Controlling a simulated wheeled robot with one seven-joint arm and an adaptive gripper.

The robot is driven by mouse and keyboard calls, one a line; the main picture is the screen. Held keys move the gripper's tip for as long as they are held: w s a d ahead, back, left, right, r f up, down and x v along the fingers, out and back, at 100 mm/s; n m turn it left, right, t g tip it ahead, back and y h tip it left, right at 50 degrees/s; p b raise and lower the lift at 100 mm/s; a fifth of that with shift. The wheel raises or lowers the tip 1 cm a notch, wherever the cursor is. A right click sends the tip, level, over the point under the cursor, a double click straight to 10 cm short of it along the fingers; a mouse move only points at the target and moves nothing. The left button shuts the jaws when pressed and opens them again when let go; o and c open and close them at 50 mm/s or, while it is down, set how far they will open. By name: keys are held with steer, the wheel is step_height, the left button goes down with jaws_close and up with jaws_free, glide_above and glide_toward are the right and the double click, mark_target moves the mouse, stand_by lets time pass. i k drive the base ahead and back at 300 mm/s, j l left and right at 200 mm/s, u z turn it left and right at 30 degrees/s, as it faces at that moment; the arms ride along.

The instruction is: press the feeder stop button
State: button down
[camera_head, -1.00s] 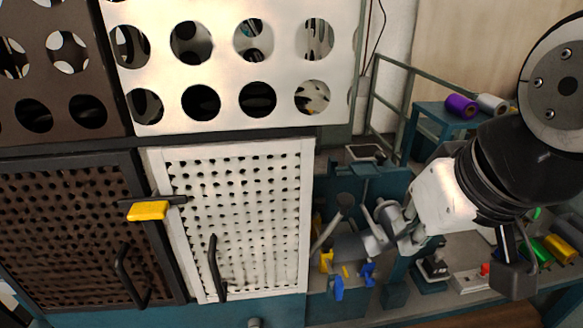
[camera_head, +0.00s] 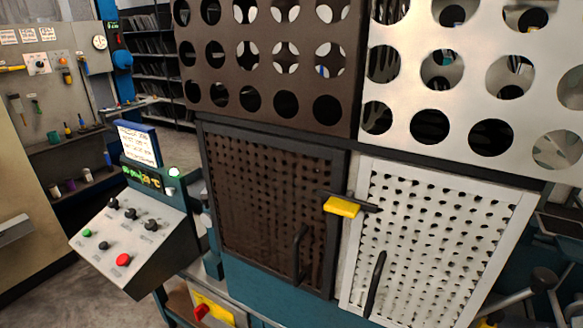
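A sloped grey control panel (camera_head: 130,238) stands at the left. It bears a red round button (camera_head: 123,260), a small green button (camera_head: 87,233) and several black knobs (camera_head: 130,213). No label readable here tells which control is the feeder stop button. A red knob (camera_head: 201,311) on a yellow plate (camera_head: 222,318) sits lower down, at the bottom edge. My gripper is outside the view, so its state does not show.
The perforated brown door (camera_head: 272,200) and white door (camera_head: 430,240) with a yellow latch (camera_head: 342,207) fill the right. Open floor (camera_head: 40,285) lies left of the panel.

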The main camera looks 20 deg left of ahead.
mark_target(123, 259)
steer(key=u, duration=1.85)
